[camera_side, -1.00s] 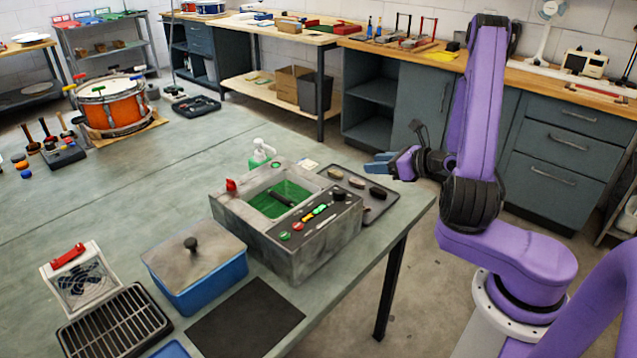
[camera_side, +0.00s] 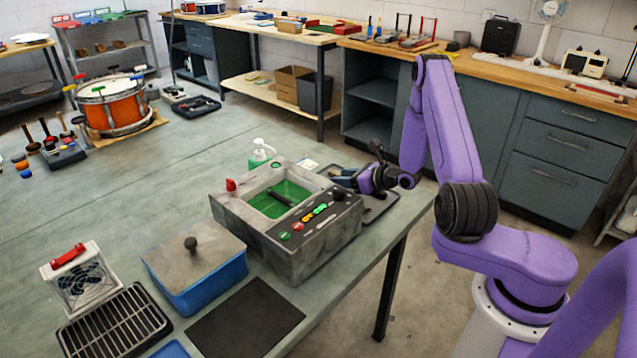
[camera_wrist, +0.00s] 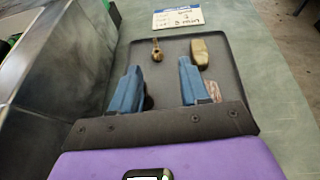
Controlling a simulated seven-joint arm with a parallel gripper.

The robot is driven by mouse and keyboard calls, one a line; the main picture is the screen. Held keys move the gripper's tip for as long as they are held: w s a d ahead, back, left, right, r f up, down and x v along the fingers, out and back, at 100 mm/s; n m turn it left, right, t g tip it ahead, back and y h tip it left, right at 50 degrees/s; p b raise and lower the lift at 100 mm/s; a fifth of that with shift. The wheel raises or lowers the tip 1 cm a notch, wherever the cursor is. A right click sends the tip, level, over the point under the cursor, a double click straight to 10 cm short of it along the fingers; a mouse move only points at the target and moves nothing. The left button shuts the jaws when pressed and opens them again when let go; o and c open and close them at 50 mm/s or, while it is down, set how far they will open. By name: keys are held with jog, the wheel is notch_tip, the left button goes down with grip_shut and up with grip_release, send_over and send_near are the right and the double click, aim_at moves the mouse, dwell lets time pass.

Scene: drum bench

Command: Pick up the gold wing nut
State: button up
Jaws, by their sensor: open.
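My gripper (camera_side: 342,178) hangs low over a dark tray at the right end of the bench in the side view. In the wrist view its blue fingers (camera_wrist: 160,76) are spread apart with nothing between the tips. A small gold-brown piece (camera_wrist: 156,50) lies in the tray (camera_wrist: 178,76), just past the fingertips and between their lines. A wider gold block (camera_wrist: 200,52) lies to its right, past the right fingertip. Neither shows clear wings, so I cannot tell for sure which is the gold wing nut. A reddish-brown piece (camera_wrist: 213,89) is partly hidden beside the right finger.
A grey tank with a green basin (camera_side: 285,235) stands left of the tray; its wall (camera_wrist: 60,80) is close in the wrist view. A white label card (camera_wrist: 178,18) lies beyond the tray. A spray bottle (camera_side: 262,153) stands behind the tank. Bare bench (camera_wrist: 275,90) lies right of the tray.

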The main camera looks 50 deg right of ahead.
jog(key=shift+w+a+f, duration=0.1)
jog(key=shift+w+f, duration=0.15)
jog(key=shift+w, duration=0.4)
jog(key=shift+a+f+x, duration=0.15)
jog(key=shift+x, duration=1.2)
jog(key=shift+a+f+x, duration=0.1)
jog(key=shift+a+x, duration=0.1)
jog(key=shift+x, duration=1.1)
jog(key=shift+s, duration=0.15)
grip_shut()
